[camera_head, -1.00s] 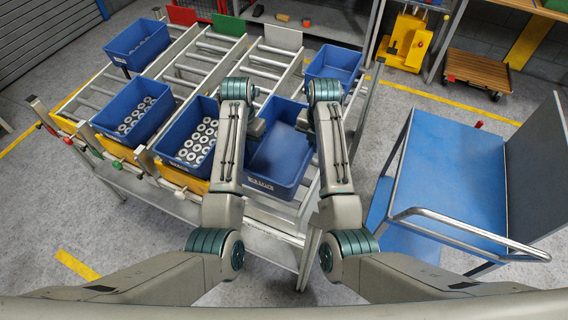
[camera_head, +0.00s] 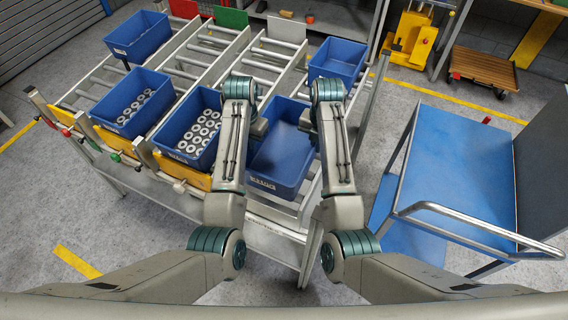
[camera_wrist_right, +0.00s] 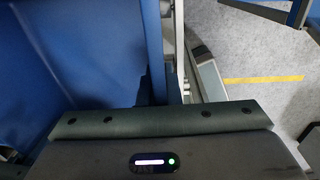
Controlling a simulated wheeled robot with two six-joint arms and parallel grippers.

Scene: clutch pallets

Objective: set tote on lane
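An empty blue tote (camera_head: 283,158) sits between my two arms at the front of the rightmost roller lane. The frames do not show whether it rests on the rollers or hangs just above them. My left gripper (camera_head: 259,128) is at the tote's left rim, its fingers mostly hidden by the arm. In the right wrist view the gripper body (camera_wrist_right: 160,122) lies across the tote's blue wall (camera_wrist_right: 100,50). Its fingers are not visible.
A tote of metal rings (camera_head: 193,160) stands close left, with another ring tote (camera_head: 130,125) beyond it. Blue totes stand at the far left (camera_head: 137,42) and far right (camera_head: 338,72) of the rack. A blue-topped cart (camera_head: 455,165) stands to the right, with floor between.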

